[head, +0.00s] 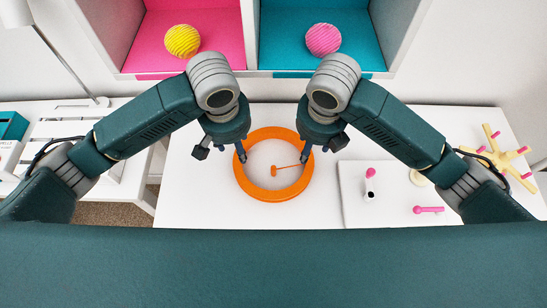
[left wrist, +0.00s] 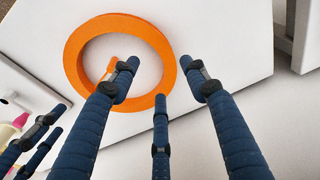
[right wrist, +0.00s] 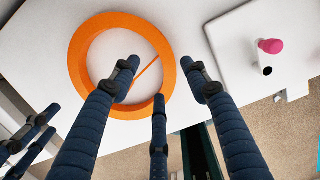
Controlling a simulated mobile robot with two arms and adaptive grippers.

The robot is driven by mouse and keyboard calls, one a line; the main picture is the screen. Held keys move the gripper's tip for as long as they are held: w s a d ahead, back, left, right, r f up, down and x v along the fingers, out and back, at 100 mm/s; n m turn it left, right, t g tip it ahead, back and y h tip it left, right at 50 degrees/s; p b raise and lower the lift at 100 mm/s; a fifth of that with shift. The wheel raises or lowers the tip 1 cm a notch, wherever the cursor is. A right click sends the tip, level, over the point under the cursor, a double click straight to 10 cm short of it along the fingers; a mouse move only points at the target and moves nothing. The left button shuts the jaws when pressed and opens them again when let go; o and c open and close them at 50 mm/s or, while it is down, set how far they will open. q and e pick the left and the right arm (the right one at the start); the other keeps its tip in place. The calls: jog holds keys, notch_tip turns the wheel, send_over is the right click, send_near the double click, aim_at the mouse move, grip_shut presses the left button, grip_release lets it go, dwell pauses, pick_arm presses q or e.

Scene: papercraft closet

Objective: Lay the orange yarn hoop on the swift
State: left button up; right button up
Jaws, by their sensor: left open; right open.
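The orange yarn hoop (head: 272,196) lies flat on the white table in the middle of the head view, with a thin orange strand and small tab inside it. My left gripper (head: 231,150) is open at the hoop's left rim; my right gripper (head: 315,150) is open at its right rim. The swift (head: 497,157), yellow arms with pink pegs, stands at the right, partly behind my right arm.
A white board (head: 385,207) right of the hoop holds a pink-topped white post (head: 369,182) and a pink peg (head: 428,210). Above, a yellow ball (head: 182,41) and pink ball (head: 323,39) sit in cubbies. A slatted white bench (head: 85,128) stands left. Table left of the hoop is clear.

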pick_arm(q)
jog(key=shift+f, duration=0.1)
pick_arm(e)
jog(key=shift+f, duration=0.1)
pick_arm(q)
jog(key=f, duration=0.3)
jog(key=w+f, duration=0.1)
jog(key=f, duration=0.6)
jog(key=shift+w+f, duration=0.3)
jog(key=shift+w, duration=0.05)
pick_arm(e)
jog(key=f, duration=0.3)
jog(key=w+f, duration=0.1)
jog(key=f, duration=0.6)
jog(key=shift+w+f, duration=0.25)
jog(key=shift+w, duration=0.1)
pick_arm(q)
jog(key=c, duration=1)
pick_arm(e)
jog(key=c, duration=1)
pick_arm(q)
jog(key=shift+r, duration=0.1)
